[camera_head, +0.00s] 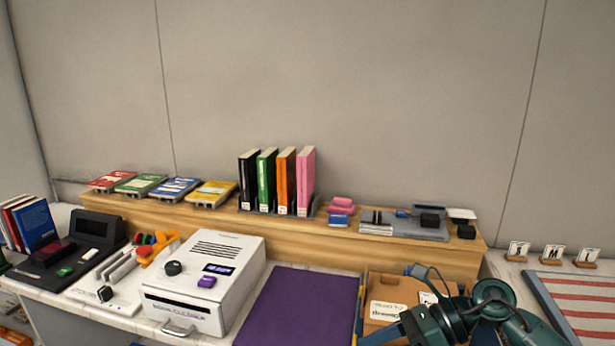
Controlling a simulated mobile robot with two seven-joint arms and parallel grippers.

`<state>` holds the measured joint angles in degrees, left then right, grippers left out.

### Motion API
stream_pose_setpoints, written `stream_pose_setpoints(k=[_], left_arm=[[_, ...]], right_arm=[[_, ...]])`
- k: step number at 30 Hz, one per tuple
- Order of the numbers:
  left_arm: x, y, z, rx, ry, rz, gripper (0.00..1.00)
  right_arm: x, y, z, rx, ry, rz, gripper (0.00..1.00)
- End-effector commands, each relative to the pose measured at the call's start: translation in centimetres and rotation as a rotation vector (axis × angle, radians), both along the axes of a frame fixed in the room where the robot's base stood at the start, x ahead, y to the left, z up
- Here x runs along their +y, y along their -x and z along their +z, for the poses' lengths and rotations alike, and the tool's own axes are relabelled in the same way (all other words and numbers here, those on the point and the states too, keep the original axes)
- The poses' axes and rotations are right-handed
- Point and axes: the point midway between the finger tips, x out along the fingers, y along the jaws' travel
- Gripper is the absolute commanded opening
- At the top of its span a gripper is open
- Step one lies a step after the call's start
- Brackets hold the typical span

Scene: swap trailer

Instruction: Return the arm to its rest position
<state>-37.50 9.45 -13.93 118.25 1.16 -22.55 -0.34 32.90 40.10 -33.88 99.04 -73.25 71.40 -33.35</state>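My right arm (480,312), dark teal with looped cables, reaches in from the lower right. It sits in front of the right part of the counter and covers part of a brown cardboard box (393,290). Its gripper fingers are not clear: the arm's near end runs off the bottom edge, and I cannot tell whether they are open or shut. I see nothing clearly held. My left gripper is not in view.
A purple mat (300,305) lies beside a white machine (205,285). Upright books (277,182) and flat books (175,188) stand on a wooden ledge (330,236). A striped panel (580,300) and small cards (552,255) lie right. The mat's surface is clear.

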Motion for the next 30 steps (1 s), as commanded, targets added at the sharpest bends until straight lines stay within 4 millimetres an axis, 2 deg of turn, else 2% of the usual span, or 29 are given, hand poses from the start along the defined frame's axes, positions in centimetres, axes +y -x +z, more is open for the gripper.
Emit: stream_pose_setpoints(k=[1,4,7,10,11,14,17,18,22,23,27,30], left_arm=[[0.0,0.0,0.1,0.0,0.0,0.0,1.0],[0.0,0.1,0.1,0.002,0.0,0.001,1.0],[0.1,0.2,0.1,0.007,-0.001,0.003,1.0],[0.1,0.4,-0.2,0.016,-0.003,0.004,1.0],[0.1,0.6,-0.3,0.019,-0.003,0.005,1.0],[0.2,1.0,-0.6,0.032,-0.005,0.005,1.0],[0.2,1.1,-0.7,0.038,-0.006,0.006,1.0],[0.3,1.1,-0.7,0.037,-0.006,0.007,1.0],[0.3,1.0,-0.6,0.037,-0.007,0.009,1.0],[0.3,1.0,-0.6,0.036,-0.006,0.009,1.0],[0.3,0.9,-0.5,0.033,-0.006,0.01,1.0],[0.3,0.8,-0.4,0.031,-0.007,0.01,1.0]], right_arm=[[2.4,1.2,0.2,0.108,-0.16,-0.059,0.73],[5.0,1.9,1.6,0.355,-0.473,-0.227,0.73],[5.2,1.5,1.9,0.648,-0.754,-0.428,0.73],[3.6,0.8,0.3,0.974,-1.004,-0.658,0.73],[2.9,0.7,-0.7,1.075,-1.072,-0.733,0.73],[0.3,1.4,-5.4,1.429,-1.272,-0.997,0.73],[-2.1,4.0,-11.4,1.779,-1.426,-1.272,0.73],[-2.7,5.5,-13.6,1.899,-1.468,-1.37,0.73],[-3.7,10.0,-18.6,2.188,-1.547,-1.614,0.73],[-3.8,10.9,-19.4,-2.171,1.513,1.609,0.73],[-3.9,13.5,-21.4,-2.074,1.38,1.552,0.73],[-3.9,14.0,-21.7,-2.055,1.355,1.54,0.73]])
